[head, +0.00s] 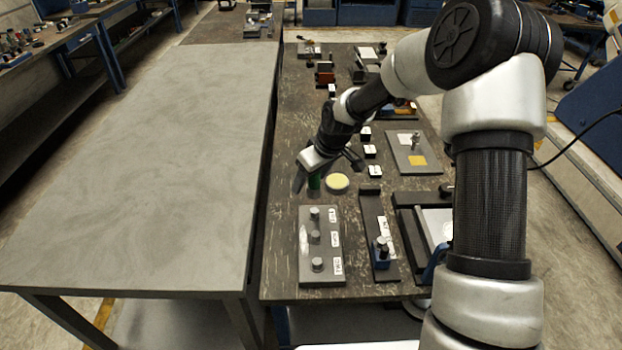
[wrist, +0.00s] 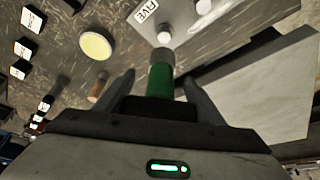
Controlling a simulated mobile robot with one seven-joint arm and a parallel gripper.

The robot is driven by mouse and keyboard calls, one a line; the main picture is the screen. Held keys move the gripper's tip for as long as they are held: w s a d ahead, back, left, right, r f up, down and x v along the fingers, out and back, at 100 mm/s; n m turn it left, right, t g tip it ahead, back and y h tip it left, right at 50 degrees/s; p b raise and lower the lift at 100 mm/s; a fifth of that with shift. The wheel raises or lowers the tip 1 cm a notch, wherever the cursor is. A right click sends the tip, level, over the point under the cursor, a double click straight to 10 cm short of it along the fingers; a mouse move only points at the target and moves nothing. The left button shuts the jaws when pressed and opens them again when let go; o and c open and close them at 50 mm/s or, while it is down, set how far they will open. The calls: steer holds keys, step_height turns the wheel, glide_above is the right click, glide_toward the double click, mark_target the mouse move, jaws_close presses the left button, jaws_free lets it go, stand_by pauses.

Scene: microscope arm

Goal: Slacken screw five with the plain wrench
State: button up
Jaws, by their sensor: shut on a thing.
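My gripper (head: 322,173) is above the workbench, just behind a grey plate (head: 307,273) with a row of three round screws. In the wrist view my gripper (wrist: 160,78) is shut on a green-handled tool with a grey end, which I take for the plain wrench (wrist: 160,80); it also shows in the head view (head: 314,182). A label reading FIVE (wrist: 146,11) lies beside the pale screw five (wrist: 165,38), the plate's farthest screw in the head view (head: 314,213). The tool's tip appears close below this screw in the wrist picture; contact cannot be told.
A pale yellow disc (head: 337,183) lies right of the tool. A dark strip (head: 380,225) with a blue block (head: 381,253) stands right of the plate. A brown cylinder (wrist: 98,88) shows in the wrist view. The grey table (head: 140,170) on the left is bare.

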steer(key=shift+d, duration=0.1)
steer(key=shift+f+b, duration=2)
steer(key=shift+f, duration=0.5)
steer(key=shift+f+b, duration=1.35)
steer(key=shift+f, duration=0.25)
steer(key=shift+s+r+n+g+y+p, duration=0.1)
steer(key=shift+n+g+y+p, duration=0.2)
steer(key=shift+n+p, duration=0.55)
steer(key=shift+s+n+g+p, duration=0.15)
steer(key=shift+n+g+p, duration=0.2)
steer(key=shift+n, duration=0.8)
